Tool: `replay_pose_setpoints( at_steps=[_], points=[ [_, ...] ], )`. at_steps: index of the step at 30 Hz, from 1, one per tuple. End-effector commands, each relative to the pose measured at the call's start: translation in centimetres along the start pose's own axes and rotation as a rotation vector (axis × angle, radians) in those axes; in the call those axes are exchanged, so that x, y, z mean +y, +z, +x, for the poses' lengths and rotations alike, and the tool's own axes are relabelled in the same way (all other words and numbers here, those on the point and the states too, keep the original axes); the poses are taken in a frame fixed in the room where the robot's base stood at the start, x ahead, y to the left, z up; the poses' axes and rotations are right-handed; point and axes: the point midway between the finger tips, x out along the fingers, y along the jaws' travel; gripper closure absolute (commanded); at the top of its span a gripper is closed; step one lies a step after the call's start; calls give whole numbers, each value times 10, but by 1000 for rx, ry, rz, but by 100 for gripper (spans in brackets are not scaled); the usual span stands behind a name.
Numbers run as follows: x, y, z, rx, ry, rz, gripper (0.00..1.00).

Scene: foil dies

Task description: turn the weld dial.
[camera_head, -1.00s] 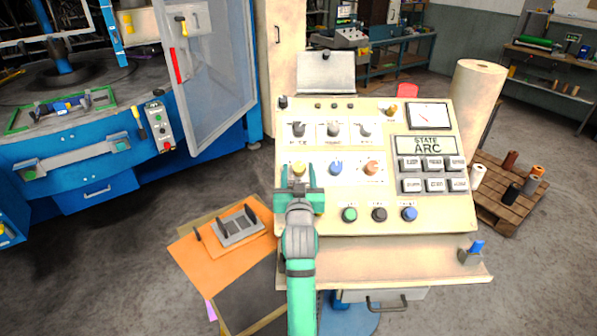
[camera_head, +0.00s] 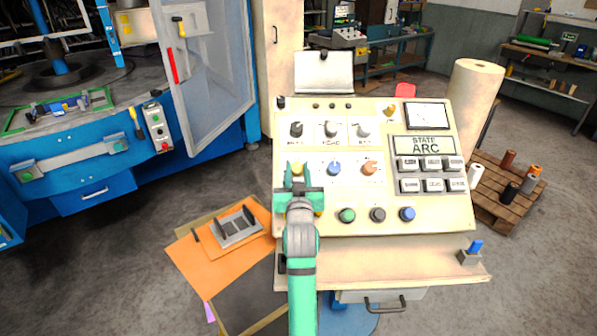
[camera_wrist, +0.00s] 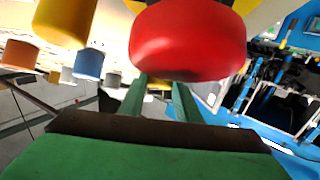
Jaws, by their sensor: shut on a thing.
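The beige control panel (camera_head: 440,215) has a middle row of three knobs: a yellow knob (camera_head: 296,167), a blue knob (camera_head: 334,168) and an orange knob (camera_head: 370,168). Their labels are too small to read, so I cannot confirm which is the weld dial. My gripper (camera_head: 297,177) is at the yellow knob, with its fingers shut on its sides. In the wrist view, a red button (camera_wrist: 188,42) close to the camera hides the fingertips and most of the held knob.
Below the knobs are a yellow button (camera_head: 319,209), partly behind my gripper, then a green button (camera_head: 347,215), a black button (camera_head: 378,214) and a blue button (camera_head: 407,213). A display (camera_head: 424,145) reads "STATE ARC". A gauge (camera_head: 426,115) is above it.

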Motion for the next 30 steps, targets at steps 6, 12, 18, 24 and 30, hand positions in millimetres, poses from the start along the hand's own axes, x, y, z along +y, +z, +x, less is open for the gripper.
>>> replay_pose_setpoints(
  at_steps=[6,12,18,24,30],
  points=[
    [7,1,-1,-2,-58,-45,92],
    [11,-1,-1,0,-164,-120,92],
    [14,-2,0,0,-292,-210,92],
    [14,-2,1,0,-421,-300,92],
    [14,-3,2,1,-527,-373,92]
  ],
)
